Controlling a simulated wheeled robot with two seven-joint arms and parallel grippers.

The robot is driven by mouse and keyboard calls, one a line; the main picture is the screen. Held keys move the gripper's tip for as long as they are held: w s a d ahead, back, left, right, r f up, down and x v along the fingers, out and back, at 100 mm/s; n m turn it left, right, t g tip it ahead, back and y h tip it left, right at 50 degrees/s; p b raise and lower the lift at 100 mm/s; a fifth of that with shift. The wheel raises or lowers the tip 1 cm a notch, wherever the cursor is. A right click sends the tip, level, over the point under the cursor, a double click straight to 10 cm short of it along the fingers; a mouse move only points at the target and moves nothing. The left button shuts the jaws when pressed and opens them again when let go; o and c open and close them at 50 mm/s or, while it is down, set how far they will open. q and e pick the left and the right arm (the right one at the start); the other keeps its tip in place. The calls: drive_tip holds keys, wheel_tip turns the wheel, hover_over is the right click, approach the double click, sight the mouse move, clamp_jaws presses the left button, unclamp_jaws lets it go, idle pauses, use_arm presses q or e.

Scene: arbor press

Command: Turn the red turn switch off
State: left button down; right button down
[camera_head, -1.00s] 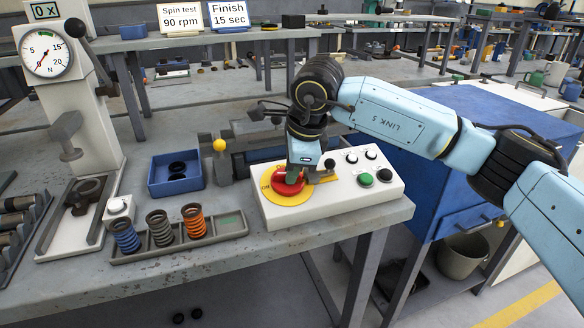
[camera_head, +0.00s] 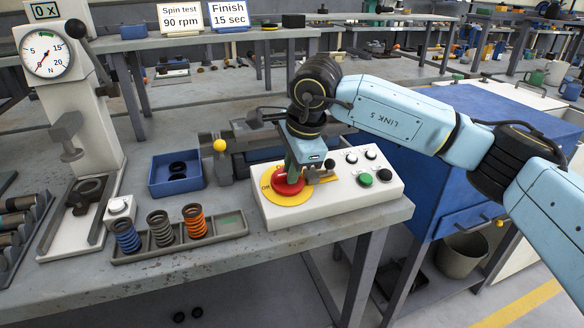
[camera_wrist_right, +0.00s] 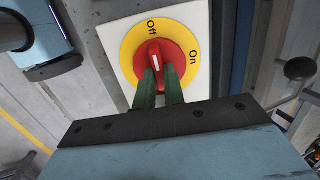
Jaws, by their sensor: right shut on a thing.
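The red turn switch (camera_head: 290,186) sits on a round yellow plate (camera_head: 273,193) at the left end of a white control box (camera_head: 330,205). In the right wrist view the red switch (camera_wrist_right: 164,52) shows its white mark pointing up toward the word Off on the yellow plate (camera_wrist_right: 134,45); On is to the right. My right gripper (camera_wrist_right: 160,80) has its two green fingers closed around the near part of the switch's handle. In the head view this gripper (camera_head: 291,178) comes down from above and covers part of the switch. My left gripper is out of view.
The box also carries a green button (camera_head: 365,179), a black button (camera_head: 385,175) and small knobs. A spring tray (camera_head: 178,240), a blue bin (camera_head: 176,174) and the arbor press (camera_head: 85,130) stand to the left. A blue cabinet (camera_head: 480,130) is at the right.

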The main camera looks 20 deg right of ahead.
drive_tip(key=c, duration=1.5)
unclamp_jaws()
